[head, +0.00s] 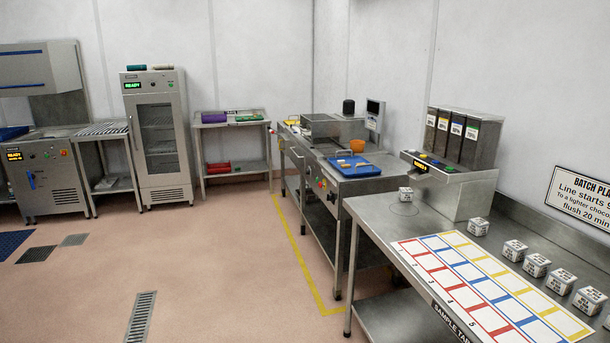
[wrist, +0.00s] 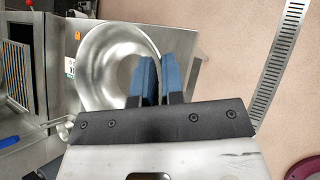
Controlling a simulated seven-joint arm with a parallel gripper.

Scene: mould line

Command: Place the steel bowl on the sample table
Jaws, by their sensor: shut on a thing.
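The steel bowl (wrist: 96,72) is in the upper left of the wrist view, its round opening facing the camera. My gripper (wrist: 160,75) is shut on the bowl's right-hand rim, with one blue finger inside and one outside. Steel surfaces lie behind the bowl; I cannot tell whether it touches them. The sample table (head: 376,213) is at the right of the head view, with a numbered grid card and several white labelled cubes on it. Neither the bowl nor my gripper shows in the head view.
A dispenser (head: 447,188) with several hoppers stands at the sample table's back. A bench with a blue tray (head: 372,169) and orange cup (head: 357,146) is beyond it. Open floor (head: 225,235) lies left, with a drain grate (head: 141,316). A drain also shows in the wrist view (wrist: 278,60).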

